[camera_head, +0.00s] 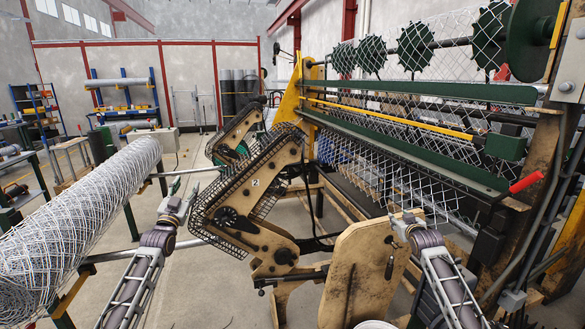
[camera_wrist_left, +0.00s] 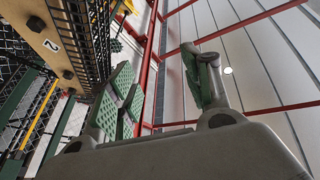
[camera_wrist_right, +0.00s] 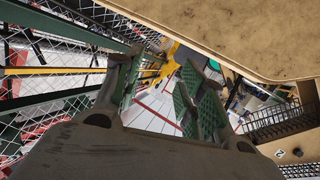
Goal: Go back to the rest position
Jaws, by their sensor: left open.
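My left gripper (camera_head: 182,190) is raised between the mesh roll and the weaving machine, at the left of the head view. In the left wrist view my left gripper (camera_wrist_left: 162,88) has its green-padded fingers spread, with nothing between them. My right gripper (camera_head: 404,222) is in front of the machine, at the top edge of a worn tan panel (camera_head: 360,275). In the right wrist view the green-padded fingers of my right gripper (camera_wrist_right: 163,92) stand apart and hold nothing. The panel edge passes close above them in that view.
A large roll of wire mesh (camera_head: 85,215) lies on a stand at the left. The chainlink weaving machine (camera_head: 420,165) fills the right side. Its tan arm with a black chain guard (camera_head: 255,185) stands between my grippers. Concrete floor (camera_head: 195,265) shows at lower left.

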